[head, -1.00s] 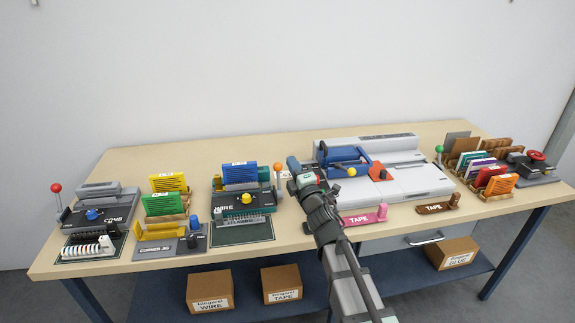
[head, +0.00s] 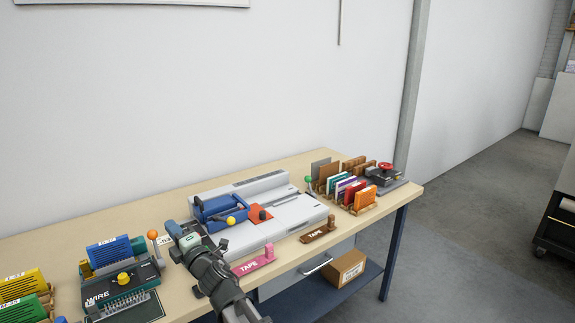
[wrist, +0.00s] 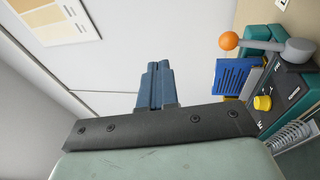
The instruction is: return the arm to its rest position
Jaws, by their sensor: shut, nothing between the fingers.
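My gripper (head: 172,228) is raised over the front of the workbench (head: 60,232), between the wire machine (head: 124,284) and the large white machine (head: 290,217). In the wrist view my gripper's blue fingers (wrist: 155,75) are together with nothing between them. They point toward the bare white wall. The wire machine, with its yellow knob and blue booklet, shows at the right of the wrist view (wrist: 280,92). My gripper looks apart from everything around it, though its height over the bench is hard to tell.
An orange-knobbed lever (head: 153,235) stands close left of my gripper. Pink (head: 252,262) and brown (head: 319,231) TAPE holders lie along the front edge. A rack of booklets (head: 358,205) is at the right end. A dark cart (head: 556,232) stands far right. The floor between is clear.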

